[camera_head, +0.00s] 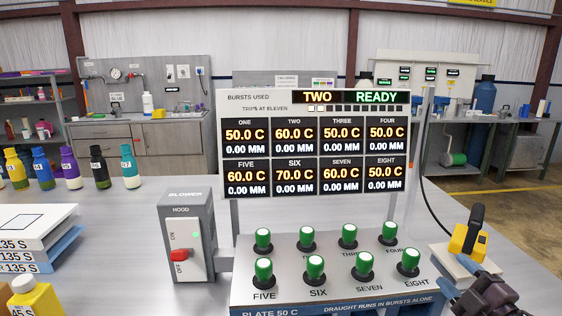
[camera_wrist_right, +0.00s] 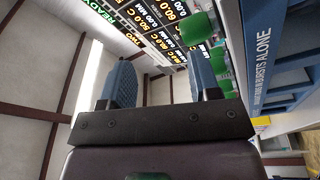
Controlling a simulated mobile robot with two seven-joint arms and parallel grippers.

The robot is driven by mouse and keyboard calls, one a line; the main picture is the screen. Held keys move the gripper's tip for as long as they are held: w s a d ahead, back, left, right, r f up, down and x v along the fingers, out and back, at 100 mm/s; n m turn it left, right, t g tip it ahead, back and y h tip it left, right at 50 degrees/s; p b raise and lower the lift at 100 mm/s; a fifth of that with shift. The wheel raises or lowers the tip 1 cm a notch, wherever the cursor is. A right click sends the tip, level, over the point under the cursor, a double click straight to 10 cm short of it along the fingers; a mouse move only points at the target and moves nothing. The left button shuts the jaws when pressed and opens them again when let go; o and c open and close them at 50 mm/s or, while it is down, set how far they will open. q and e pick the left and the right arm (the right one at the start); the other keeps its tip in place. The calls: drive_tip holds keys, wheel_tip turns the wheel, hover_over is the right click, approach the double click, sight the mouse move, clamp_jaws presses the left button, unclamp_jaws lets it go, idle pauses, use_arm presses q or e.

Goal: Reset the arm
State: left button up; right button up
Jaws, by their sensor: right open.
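My right gripper (camera_head: 455,274) is at the lower right in the head view, beside the right end of the button console (camera_head: 330,283). In the right wrist view its two blue fingers (camera_wrist_right: 162,80) stand apart with nothing held between them. A yellow and black device (camera_head: 467,240) is just behind the gripper in the head view; I cannot tell whether they touch. My left gripper is not in view.
Green buttons (camera_head: 316,267) stand on the console under a display panel (camera_head: 315,155) reading TWO READY. A blower box (camera_head: 188,240) with a red switch is left of it. Several coloured bottles (camera_head: 72,168) and stacked plates (camera_head: 35,225) are at the left.

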drive_tip(key=s+a+f+m+g+h, duration=0.1)
drive_tip(key=s+f+m, duration=0.25)
drive_tip(key=f, duration=0.25)
drive_tip(key=s+f+m+g+h, duration=0.2)
drive_tip(key=s+f+m, duration=0.15)
drive_tip(key=f, duration=0.35)
drive_tip(key=s+a+f+m+g+h, duration=0.1)
drive_tip(key=s+f+m, duration=0.1)
drive_tip(key=f+m, duration=0.3)
drive_tip(key=s+a+f+m+g+h, duration=0.1)
drive_tip(key=s+a+f+m+g, duration=0.2)
drive_tip(key=s+f, duration=0.8)
drive_tip(key=shift+s+a+f, duration=0.3)
drive_tip(key=shift+s+a, duration=0.7)
drive_tip(key=shift+s, duration=0.15)
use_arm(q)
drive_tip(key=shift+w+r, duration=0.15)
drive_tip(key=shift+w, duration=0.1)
